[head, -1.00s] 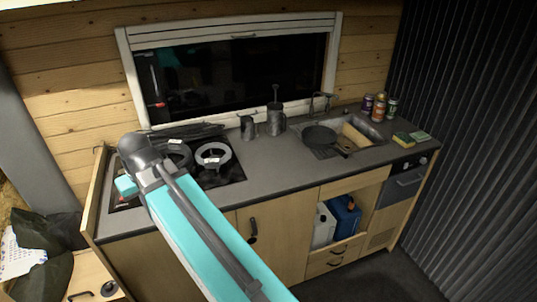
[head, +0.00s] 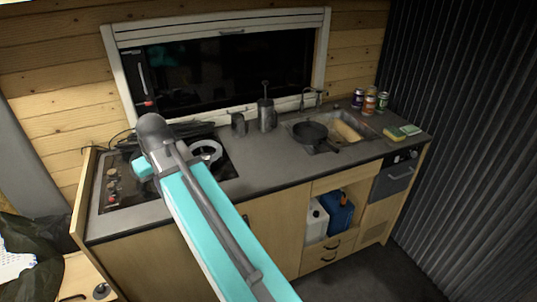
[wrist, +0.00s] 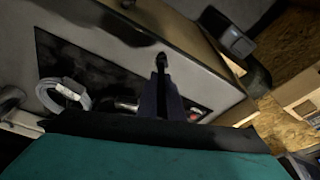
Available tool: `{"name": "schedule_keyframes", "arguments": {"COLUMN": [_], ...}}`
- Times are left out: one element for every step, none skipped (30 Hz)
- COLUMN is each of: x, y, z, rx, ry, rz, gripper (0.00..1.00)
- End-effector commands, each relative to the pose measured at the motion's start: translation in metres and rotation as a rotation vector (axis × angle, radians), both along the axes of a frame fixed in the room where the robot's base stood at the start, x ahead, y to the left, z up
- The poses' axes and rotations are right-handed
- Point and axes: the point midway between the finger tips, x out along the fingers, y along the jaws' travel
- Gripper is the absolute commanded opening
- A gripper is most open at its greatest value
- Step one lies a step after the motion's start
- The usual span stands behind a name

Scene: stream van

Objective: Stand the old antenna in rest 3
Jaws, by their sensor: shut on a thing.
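In the wrist view, my gripper (wrist: 160,100) points down over the dark hob. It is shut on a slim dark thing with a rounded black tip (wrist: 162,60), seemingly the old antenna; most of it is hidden. A pale ring-shaped holder (wrist: 64,94) with a small tag lies on the hob, apart from the gripper, to its left. The ring also shows in the head view (head: 208,151). A second holder is partly visible beside the gripper. I cannot read any rest numbers.
The grey counter (head: 262,164) is clear between hob and sink. Two metal jugs stand below the window, one at its middle (head: 266,116). A black pan (head: 312,134) lies by the sink, with cans (head: 369,102) and sponges (head: 398,132) to the right.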

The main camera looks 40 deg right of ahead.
Motion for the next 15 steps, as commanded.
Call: {"name": "schedule_keyframes", "arguments": {"x": [0.002,0.002,0.001,0.001,0.000,-0.001,-0.002,-0.003,-0.004,-0.006,-0.007,-0.009,-0.011,-0.013,-0.016], "y": [-0.017,-0.026,-0.037,-0.045,-0.054,-0.065,-0.074,-0.082,-0.094,-0.102,-0.111,-0.122,-0.130,-0.139,-0.150], "z": [-0.001,0.000,0.000,0.000,0.001,0.001,0.001,0.002,0.002,0.003,0.003,0.003,0.004,0.004,0.005], "rx": [-0.001,-0.002,-0.002,-0.004,-0.003,-0.004,-0.003,-0.004,-0.004,-0.005,-0.005,-0.005,-0.005,-0.005,-0.004], "ry": [0.004,0.006,0.008,0.010,0.012,0.015,0.018,0.020,0.022,0.023,0.025,0.028,0.030,0.032,0.034], "rz": [-0.007,-0.007,-0.007,-0.006,-0.007,-0.006,-0.007,-0.006,-0.008,-0.007,-0.008,-0.007,-0.008,-0.007,-0.008], "gripper": [0.00,0.00,0.00,0.00,0.00,0.00,0.00,0.00,0.00,0.00,0.00,0.00,0.00,0.00,0.00]}}
